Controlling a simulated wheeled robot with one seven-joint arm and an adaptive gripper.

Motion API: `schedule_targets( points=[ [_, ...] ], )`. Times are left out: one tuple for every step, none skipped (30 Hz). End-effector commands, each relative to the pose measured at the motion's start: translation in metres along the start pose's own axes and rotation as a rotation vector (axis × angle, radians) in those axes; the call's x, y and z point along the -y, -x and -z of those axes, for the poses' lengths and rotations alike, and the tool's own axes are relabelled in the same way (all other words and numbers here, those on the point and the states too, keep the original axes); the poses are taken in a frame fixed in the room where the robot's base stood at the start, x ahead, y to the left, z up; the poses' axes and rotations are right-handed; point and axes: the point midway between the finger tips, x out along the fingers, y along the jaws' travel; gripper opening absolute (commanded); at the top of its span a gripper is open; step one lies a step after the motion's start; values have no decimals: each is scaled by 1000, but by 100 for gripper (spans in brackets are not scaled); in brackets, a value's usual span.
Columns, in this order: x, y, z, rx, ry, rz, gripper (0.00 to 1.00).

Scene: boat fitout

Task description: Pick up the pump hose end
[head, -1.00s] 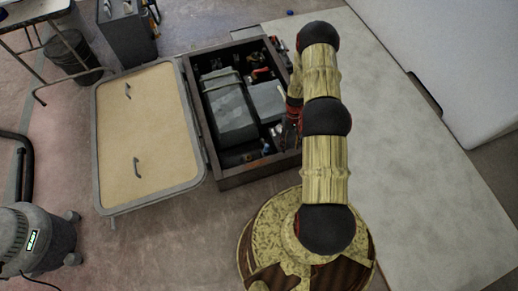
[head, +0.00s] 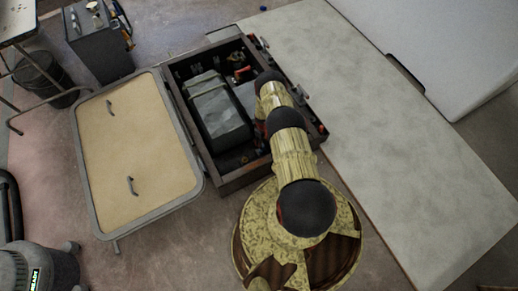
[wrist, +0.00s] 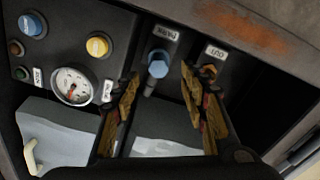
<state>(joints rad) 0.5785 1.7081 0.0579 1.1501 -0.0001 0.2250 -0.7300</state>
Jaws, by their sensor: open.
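In the wrist view my gripper (wrist: 160,76) is open. Its two fingers stand either side of a blue-capped fitting (wrist: 157,66) with a grey stem, mounted on the dark panel (wrist: 126,60) under a small label. Nothing is gripped. Right of it, behind the right finger, is an orange fitting (wrist: 209,70) by a label reading OUT. I cannot tell for certain which part is the pump hose end. In the head view my arm reaches over the open locker (head: 240,178) and hides the gripper.
The panel also holds a gauge (wrist: 72,84), a yellow button (wrist: 97,45) and a blue button (wrist: 32,24). A grey box (wrist: 62,140) lies below. The locker's lid (head: 138,150) lies open at left. The pale deck (head: 385,130) at right is clear.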

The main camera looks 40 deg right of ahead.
Motion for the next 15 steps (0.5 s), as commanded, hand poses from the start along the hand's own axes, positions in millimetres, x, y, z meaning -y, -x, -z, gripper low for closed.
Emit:
schedule_targets(
  points=[
    [-1, -4, 1, -1, 7, -1, 44],
    [-1, -7, 1, -1, 8, -1, 44],
    [-1, -12, 1, -1, 8, -1, 44],
    [0, -15, 1, 0, 8, 0, 44],
    [-1, -19, 1, 0, 8, 0, 44],
    [0, -23, 1, 0, 7, 0, 44],
    [0, -26, 1, 0, 7, 0, 44],
    [0, -28, 1, 0, 7, 0, 44],
    [-1, -32, 1, 0, 7, 0, 44],
    [-1, -35, 2, -1, 7, -1, 44],
    [-2, -39, 2, -1, 6, -1, 44],
    [-1, -46, 2, 0, 6, 0, 44],
    [-2, -50, 2, 0, 6, 0, 44],
    [-2, -54, 3, -1, 6, 0, 44],
    [-2, -60, 3, 0, 6, 0, 44]
  ],
)
